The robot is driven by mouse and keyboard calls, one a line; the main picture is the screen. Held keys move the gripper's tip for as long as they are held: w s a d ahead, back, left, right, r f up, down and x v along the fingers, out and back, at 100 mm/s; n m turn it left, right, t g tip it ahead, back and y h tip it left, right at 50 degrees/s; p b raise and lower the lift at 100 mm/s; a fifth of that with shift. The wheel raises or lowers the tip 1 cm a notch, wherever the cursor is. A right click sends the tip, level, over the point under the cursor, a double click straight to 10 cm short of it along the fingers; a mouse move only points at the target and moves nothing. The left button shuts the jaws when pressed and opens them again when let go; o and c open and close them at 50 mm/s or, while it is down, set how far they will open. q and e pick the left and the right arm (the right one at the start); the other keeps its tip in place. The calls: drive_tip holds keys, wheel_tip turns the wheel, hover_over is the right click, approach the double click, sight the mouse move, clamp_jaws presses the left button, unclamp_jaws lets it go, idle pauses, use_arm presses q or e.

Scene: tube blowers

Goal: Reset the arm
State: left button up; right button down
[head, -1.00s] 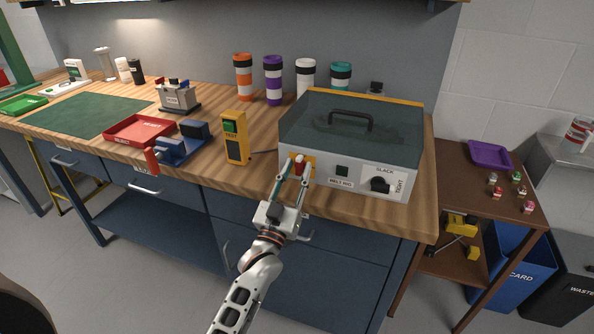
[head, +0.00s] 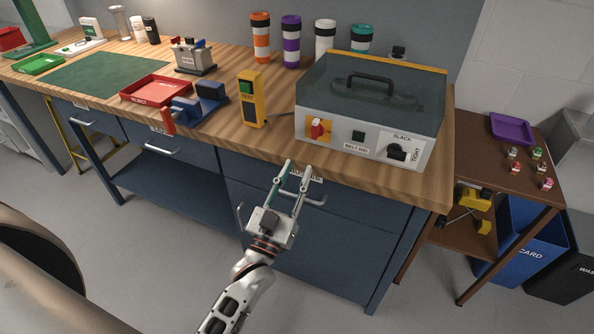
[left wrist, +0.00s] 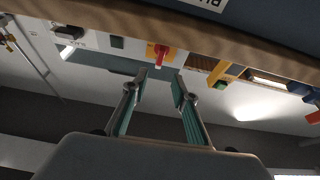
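My left gripper (head: 298,168) is open and empty in the head view, in front of the workbench's front edge and below the belt rig. In the left wrist view the two fingers of the left gripper (left wrist: 160,78) stand apart with nothing between them. The belt rig (head: 368,115) is a grey box with a dark clear cover and a black handle. Its red rotary switch on a yellow plate (head: 318,128) is apart from the gripper; it also shows beyond the fingertips in the left wrist view (left wrist: 160,53). My right gripper is not in view.
The wooden workbench (head: 225,135) carries a yellow tester (head: 251,100), a blue vise (head: 203,105), a red tray (head: 155,90) and several banded tubes behind. A brown side table (head: 480,150) with a purple tray (head: 512,129) stands right. Floor in front is clear.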

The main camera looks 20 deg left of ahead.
use_arm(q)
drive_tip(key=s+f+m+g+h, duration=0.1)
drive_tip(key=s+f+m+g, duration=0.1)
drive_tip(key=s+f+g, duration=0.4)
drive_tip(key=s+d+f+m+g, duration=0.1)
drive_tip(key=s+f+g, duration=0.4)
drive_tip(key=s+f, duration=1.1)
wheel_tip(320, 180, down, 5)
drive_tip(key=shift+f+m+g+h, duration=0.1)
drive_tip(key=shift+m+g+h, duration=0.3)
drive_tip(key=shift+m, duration=0.2)
drive_tip(key=shift+d, duration=0.1)
